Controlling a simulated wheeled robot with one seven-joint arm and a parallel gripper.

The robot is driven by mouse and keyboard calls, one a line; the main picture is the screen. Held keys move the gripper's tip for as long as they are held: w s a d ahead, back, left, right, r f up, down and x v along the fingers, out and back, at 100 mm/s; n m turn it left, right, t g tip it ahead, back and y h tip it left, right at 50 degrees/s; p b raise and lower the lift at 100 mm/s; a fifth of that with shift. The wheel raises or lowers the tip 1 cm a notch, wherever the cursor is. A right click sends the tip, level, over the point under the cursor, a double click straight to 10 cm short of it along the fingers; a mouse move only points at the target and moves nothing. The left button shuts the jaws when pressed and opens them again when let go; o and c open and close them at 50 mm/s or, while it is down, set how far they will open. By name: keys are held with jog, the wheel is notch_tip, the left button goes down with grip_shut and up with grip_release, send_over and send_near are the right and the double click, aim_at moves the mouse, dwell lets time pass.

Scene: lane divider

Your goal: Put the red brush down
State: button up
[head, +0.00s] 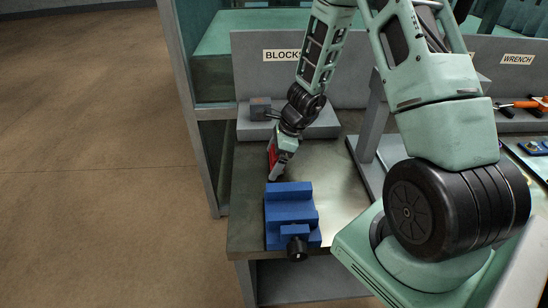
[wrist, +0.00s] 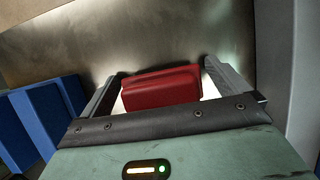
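The red brush (head: 272,155) is at the tip of my gripper (head: 277,166), low over the bench top in the head view. In the wrist view the red brush (wrist: 160,87) spans the space between the two fingertips of my gripper (wrist: 163,80), and its ends meet them. My gripper appears shut on it. Part of the brush is hidden behind the fingers in the head view. I cannot tell whether its underside touches the bench.
A blue vise (head: 290,204) stands at the bench's front left corner, just in front of my gripper. A grey block (head: 260,108) sits on a ledge under the BLOCKS label (head: 281,55). A grey divider (head: 371,125) stands to the right. Bare metal bench top (head: 335,180) lies between.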

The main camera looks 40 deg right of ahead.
jog(key=shift+r, duration=0.1)
jog(key=shift+r+p, duration=0.2)
jog(key=shift+p, duration=0.1)
jog(key=p+v, duration=0.2)
jog(key=v, duration=0.9)
jog(key=s+a+r+n+g, duration=0.1)
jog(key=s+a+r+n, duration=0.3)
jog(key=a+n, duration=0.5)
jog(key=s+a+r+n+g, duration=0.2)
jog(key=s+a+r+n, duration=0.2)
jog(key=a+n, duration=0.55)
jog(key=s+a+r+n+h, duration=0.3)
jog(key=s+a+n, duration=0.6)
jog(key=s+n, duration=0.5)
jog(key=shift+r, duration=0.25)
